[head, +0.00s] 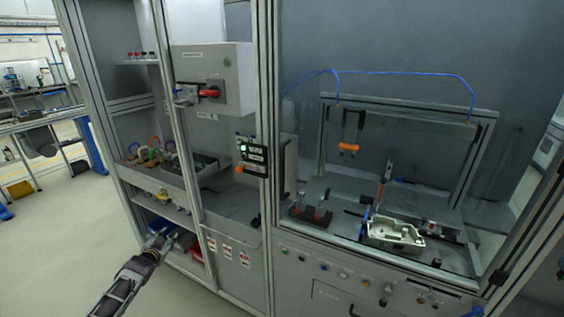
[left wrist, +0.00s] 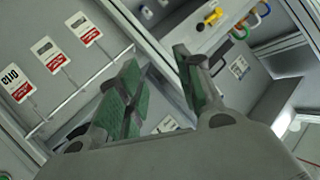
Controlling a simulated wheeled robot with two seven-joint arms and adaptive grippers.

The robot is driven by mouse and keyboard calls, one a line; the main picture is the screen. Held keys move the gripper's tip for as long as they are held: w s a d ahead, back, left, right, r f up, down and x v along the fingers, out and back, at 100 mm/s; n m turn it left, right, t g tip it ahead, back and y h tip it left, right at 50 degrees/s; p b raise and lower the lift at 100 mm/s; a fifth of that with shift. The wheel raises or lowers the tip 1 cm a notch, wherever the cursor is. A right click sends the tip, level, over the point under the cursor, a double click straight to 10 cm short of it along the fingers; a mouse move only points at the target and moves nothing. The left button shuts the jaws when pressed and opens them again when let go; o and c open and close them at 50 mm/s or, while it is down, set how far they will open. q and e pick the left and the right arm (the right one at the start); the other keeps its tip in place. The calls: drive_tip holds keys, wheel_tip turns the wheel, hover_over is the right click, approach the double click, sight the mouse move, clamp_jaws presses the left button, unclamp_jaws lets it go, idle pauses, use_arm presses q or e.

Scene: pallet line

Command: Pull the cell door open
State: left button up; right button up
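The cell door (head: 420,85) is a large clear panel in a metal frame on the right of the head view, and it looks closed. A grey upright handle (head: 290,165) stands near its left edge. My left gripper (head: 162,240) is low at the left, in front of the neighbouring cabinet, well to the left of and below the handle. In the left wrist view its two green-padded fingers (left wrist: 157,62) are apart with nothing held between them. The handle cannot be made out in that view. My right gripper is not in view.
White and red tags (head: 228,252) hang on the cabinet front beside a thin rail (left wrist: 85,88). A metal post (head: 188,140) stands near my left gripper. A switch box (head: 215,75) has a red knob. Behind the panel sits a pale metal casting (head: 395,234).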

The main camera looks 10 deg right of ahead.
use_arm(q)
drive_tip(key=d+r+m+t+h, duration=0.1)
drive_tip(key=d+r+h, duration=0.1)
drive_tip(key=d+r, duration=0.45)
drive_tip(key=d+r+m+t+h, duration=0.1)
drive_tip(key=d+r, duration=0.2)
drive_tip(key=r, duration=0.7)
drive_tip(key=d+r+m+h, duration=0.1)
drive_tip(key=d+r+h, duration=0.1)
drive_tip(key=d+r, duration=0.45)
drive_tip(key=s+d+r+g+h, duration=0.2)
drive_tip(key=s+d+r, duration=0.4)
drive_tip(key=s+d, duration=0.3)
drive_tip(key=s+d+r+g+h, duration=0.1)
drive_tip(key=s+d+r+h, duration=0.4)
drive_tip(key=s+d, duration=0.5)
wheel_tip(320, 180, up, 2)
drive_tip(key=shift+s+r+g, duration=0.15)
drive_tip(key=shift+s+g, duration=0.05)
drive_tip(key=shift+g, duration=0.2)
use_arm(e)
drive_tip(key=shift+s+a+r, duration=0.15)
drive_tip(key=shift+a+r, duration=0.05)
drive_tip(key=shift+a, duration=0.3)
use_arm(q)
drive_tip(key=shift+w+d, duration=0.1)
drive_tip(key=shift+d, duration=0.1)
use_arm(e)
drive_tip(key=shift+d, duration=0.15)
